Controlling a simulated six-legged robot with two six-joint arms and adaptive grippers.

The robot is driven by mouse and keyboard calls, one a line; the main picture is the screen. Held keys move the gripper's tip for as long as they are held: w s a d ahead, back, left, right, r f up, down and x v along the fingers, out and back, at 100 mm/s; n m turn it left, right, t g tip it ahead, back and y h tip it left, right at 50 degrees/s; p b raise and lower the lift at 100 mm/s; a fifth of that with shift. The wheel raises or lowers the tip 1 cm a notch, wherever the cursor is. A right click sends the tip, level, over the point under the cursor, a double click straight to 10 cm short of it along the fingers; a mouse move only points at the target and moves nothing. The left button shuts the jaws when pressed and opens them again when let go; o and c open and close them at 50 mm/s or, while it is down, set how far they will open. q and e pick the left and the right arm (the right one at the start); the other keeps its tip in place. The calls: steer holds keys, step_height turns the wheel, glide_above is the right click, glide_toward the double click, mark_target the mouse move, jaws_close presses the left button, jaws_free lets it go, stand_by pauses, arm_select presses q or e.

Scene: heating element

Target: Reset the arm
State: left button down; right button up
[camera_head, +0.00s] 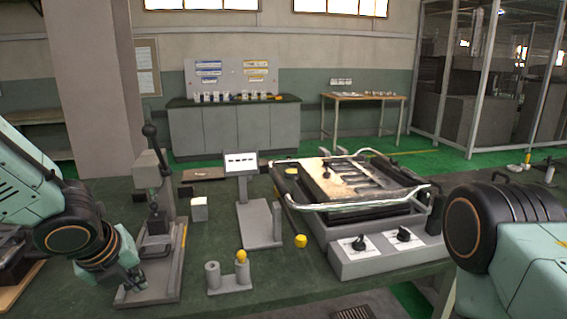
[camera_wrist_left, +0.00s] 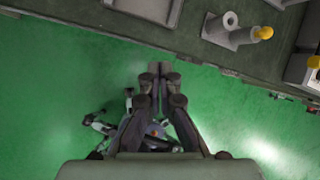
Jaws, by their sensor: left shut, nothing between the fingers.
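My left arm (camera_head: 75,228) comes in from the left in the head view, bent down at the near left side of the workbench. My left gripper (camera_wrist_left: 160,70) shows in the left wrist view, with its fingers together and nothing between them. It hangs over the green floor, beside the workbench edge and apart from the things on the bench. My right arm (camera_head: 510,225) shows at the right of the head view, in front of the bench; its gripper is out of the picture.
The green workbench (camera_head: 215,300) carries a lever press (camera_head: 150,215), a display stand (camera_head: 258,215), a grey holder (camera_head: 230,278), a white block (camera_head: 199,209), a yellow knob (camera_head: 300,241) and a heating machine (camera_head: 385,255) with handles and dials. The floor (camera_wrist_left: 60,90) beside the bench is open.

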arm_select(q)
steer(key=s+d+f+n+h, duration=0.25)
steer(key=d+n, duration=0.45)
steer(key=n, duration=0.5)
steer(key=s+f+n, duration=0.4)
steer(key=f+n, duration=0.6)
steer(key=n, duration=0.1)
steer(key=s+a+f+n+g+y, duration=0.1)
steer(key=s+f+n+g, duration=0.1)
steer(key=s+f, duration=0.5)
steer(key=s+a+f+n+g+y, duration=0.1)
steer(key=s+f, duration=0.7)
steer(key=s, duration=0.9)
steer(key=a+n+g, duration=0.1)
steer(key=n+g, duration=0.1)
steer(key=n, duration=0.1)
steer(key=shift+f+n, duration=0.2)
steer(key=shift+n, duration=0.2)
